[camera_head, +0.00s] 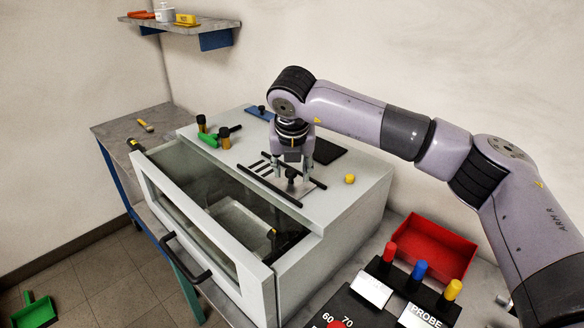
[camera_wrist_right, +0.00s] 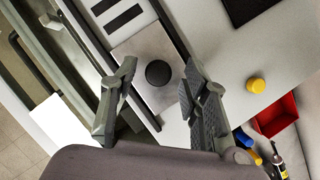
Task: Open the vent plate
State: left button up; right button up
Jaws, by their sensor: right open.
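The vent plate is a thin grey metal plate (camera_head: 312,186) with a round black knob (camera_head: 291,174), lying on top of the white cabinet between two black rails. Several black vent slots (camera_head: 258,166) show uncovered beside it, on its left. In the right wrist view the plate (camera_wrist_right: 135,47) carries the knob (camera_wrist_right: 158,73) near its middle, and the slots (camera_wrist_right: 122,15) show at the top. My right gripper (camera_head: 292,171) points down over the plate, open, with its fingers on either side of the knob. Whether they touch it I cannot tell. My left gripper is not in view.
The cabinet (camera_head: 350,200) has a glazed front with a black handle (camera_head: 186,258). A yellow knob (camera_head: 349,179) and a dark pad (camera_head: 327,151) lie near the gripper. A red tray (camera_head: 430,245) and a probe stand are at right.

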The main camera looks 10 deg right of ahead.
jog(key=v, duration=1.2)
